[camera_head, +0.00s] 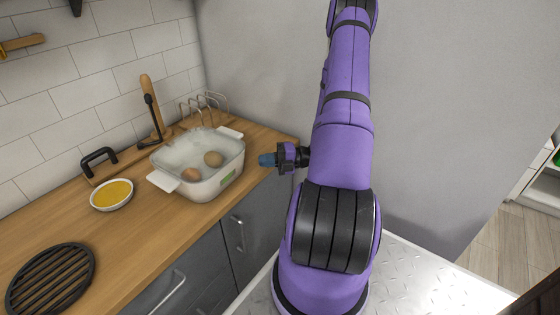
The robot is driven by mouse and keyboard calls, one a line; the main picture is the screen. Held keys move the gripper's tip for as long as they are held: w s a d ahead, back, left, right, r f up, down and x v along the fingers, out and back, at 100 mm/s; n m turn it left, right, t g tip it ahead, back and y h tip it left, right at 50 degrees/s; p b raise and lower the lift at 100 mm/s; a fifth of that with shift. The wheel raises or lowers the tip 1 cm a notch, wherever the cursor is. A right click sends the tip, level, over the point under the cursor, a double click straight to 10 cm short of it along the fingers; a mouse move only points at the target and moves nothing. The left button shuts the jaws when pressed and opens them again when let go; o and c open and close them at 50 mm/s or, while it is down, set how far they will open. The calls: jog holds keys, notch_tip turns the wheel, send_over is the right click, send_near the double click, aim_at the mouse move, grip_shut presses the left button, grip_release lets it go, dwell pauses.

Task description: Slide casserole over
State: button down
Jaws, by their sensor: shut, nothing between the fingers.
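The gripper is shut and empty.
A small white bowl of yellow liquid (112,194) stands left of the casserole. A round black trivet (50,278) lies at the counter's near left. A wire rack (205,106) and a wooden-handled utensil (152,103) are behind. Bare counter (135,235) lies between bowl and front edge.

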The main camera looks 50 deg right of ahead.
aim_at(248, 158)
jog(key=shift+w, duration=1.45)
jog(key=w, duration=0.8)
jog(key=shift+w+d, duration=0.1)
jog(key=shift+w, duration=0.25)
jog(key=s, duration=0.4)
jog(key=shift+s+d, duration=0.1)
jog(key=shift+s, duration=0.15)
jog(key=v, duration=0.9)
jog(key=shift+d, duration=0.25)
